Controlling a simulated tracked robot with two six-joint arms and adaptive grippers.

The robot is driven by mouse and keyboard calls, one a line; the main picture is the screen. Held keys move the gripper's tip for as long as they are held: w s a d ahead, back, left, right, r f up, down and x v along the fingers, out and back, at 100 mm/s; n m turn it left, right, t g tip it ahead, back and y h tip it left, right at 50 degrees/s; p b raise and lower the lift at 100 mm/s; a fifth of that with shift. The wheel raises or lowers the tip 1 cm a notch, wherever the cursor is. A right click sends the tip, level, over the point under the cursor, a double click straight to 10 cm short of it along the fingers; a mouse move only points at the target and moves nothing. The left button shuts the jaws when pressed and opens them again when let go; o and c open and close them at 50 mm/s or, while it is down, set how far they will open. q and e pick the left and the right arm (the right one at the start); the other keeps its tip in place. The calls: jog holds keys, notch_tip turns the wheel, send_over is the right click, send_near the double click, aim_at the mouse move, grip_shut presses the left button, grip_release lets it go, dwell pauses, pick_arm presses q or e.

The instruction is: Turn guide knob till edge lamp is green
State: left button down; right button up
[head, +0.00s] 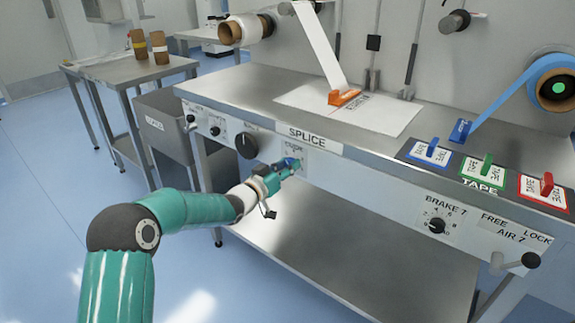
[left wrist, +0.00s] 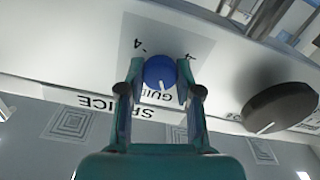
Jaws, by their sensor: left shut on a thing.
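The guide knob (left wrist: 159,72) is round and blue with a white pointer line, on a white plate marked GUIDE that appears upside down in the left wrist view. My left gripper (left wrist: 158,80) has a finger on each side of the knob and is shut on it. In the head view my left gripper (head: 291,165) is at the front panel of the bench, below the SPLICE label, and mostly hides the knob. I cannot make out an edge lamp in either view. My right gripper is not in view.
A large black knob (head: 247,145) sits left of the gripper on the panel; it also shows in the left wrist view (left wrist: 281,107). The BRAKE knob (head: 437,226) and AIR lever (head: 530,260) are to the right. Tape holders (head: 483,170) stand on the bench top.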

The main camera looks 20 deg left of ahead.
pick_arm(q)
jog(key=shift+s+f, duration=0.1)
jog(key=shift+f, duration=0.45)
jog(key=c, duration=0.9)
grip_release()
jog(key=shift+o, duration=0.6)
jog(key=shift+r, duration=0.3)
jog(key=v, duration=1.2)
